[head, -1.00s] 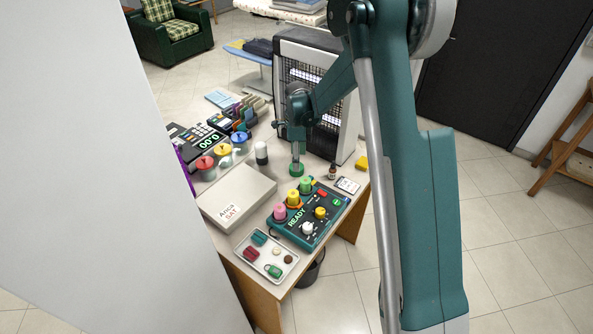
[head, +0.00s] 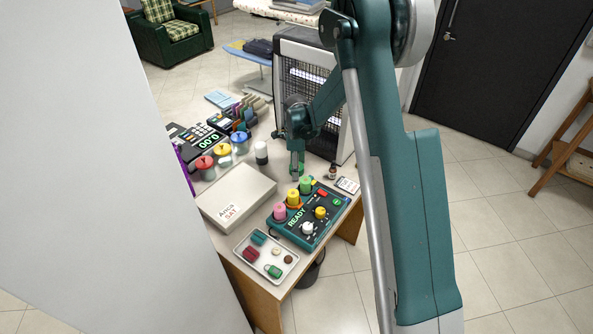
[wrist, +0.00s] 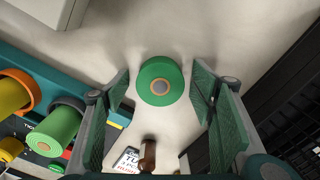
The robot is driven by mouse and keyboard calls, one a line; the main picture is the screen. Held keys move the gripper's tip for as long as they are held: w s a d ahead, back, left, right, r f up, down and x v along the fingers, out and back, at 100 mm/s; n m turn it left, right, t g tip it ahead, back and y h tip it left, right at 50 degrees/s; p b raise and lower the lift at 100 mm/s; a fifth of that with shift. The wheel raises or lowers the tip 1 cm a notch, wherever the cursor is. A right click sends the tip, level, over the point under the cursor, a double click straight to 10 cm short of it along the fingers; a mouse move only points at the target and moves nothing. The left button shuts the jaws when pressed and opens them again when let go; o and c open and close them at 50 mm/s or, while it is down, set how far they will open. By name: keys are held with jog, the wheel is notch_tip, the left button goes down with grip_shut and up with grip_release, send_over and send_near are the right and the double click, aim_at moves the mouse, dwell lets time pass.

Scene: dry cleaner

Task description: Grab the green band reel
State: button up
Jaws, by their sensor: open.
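In the head view my gripper (head: 297,162) is over the far side of the table, pointing down, and mostly covers the reel. My gripper is open and holds nothing. The height of the fingertips over the table is hard to tell.
A teal control panel (head: 279,222) with coloured spools is beside the reel, including a green spool (wrist: 57,126). A small brown bottle (wrist: 148,155) and a card (head: 347,185) are close by. A dark grille heater (head: 312,75) stands behind. A white box (head: 236,192) is nearer.

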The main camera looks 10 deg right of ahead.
dwell(0.5)
jog(key=c, duration=1)
jog(key=shift+r+p, duration=0.6)
jog(key=shift+r, duration=4.4)
